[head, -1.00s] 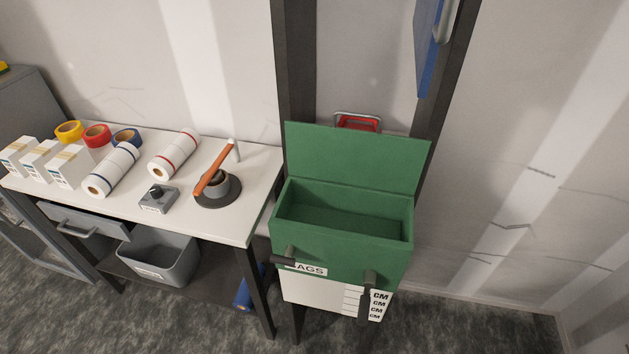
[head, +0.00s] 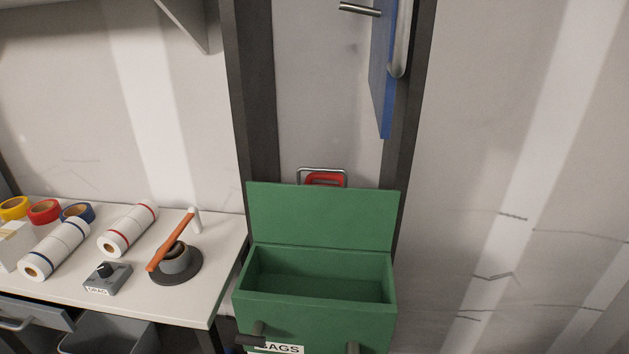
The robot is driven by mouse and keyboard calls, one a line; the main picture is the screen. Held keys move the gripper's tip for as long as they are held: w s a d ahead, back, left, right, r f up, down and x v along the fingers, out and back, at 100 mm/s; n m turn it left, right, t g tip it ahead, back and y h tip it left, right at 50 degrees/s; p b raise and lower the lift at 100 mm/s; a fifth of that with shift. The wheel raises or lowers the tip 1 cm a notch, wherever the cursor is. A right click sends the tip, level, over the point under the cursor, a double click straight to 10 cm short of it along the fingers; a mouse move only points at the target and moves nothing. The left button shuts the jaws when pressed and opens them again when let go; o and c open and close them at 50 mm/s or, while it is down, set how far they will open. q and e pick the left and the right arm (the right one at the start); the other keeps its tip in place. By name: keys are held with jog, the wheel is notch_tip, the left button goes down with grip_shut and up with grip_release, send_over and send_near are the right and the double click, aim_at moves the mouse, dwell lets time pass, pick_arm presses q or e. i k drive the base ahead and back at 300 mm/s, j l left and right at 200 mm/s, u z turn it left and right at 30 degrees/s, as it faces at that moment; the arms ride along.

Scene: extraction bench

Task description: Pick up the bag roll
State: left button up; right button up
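Two white rolls lie on the bench: one with blue stripes (head: 54,248) and one with red stripes (head: 128,228). I cannot tell which, if either, is the bag roll. An open green box (head: 318,312) labelled BAGS is at the lower middle. Its lid (head: 322,218) stands raised at the back, and its visible inside looks empty. Neither of my grippers shows in this view.
The white bench (head: 150,305) also carries yellow (head: 13,208), red (head: 44,211) and blue (head: 78,212) tape rolls, a small grey device (head: 107,278) and a dark round stand with an orange-handled tool (head: 170,242). A blue panel (head: 382,70) hangs above right.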

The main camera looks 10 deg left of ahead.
aim_at(43, 258)
jog(key=u, duration=1.8)
jog(key=i, duration=0.1)
jog(key=j+z, duration=0.05)
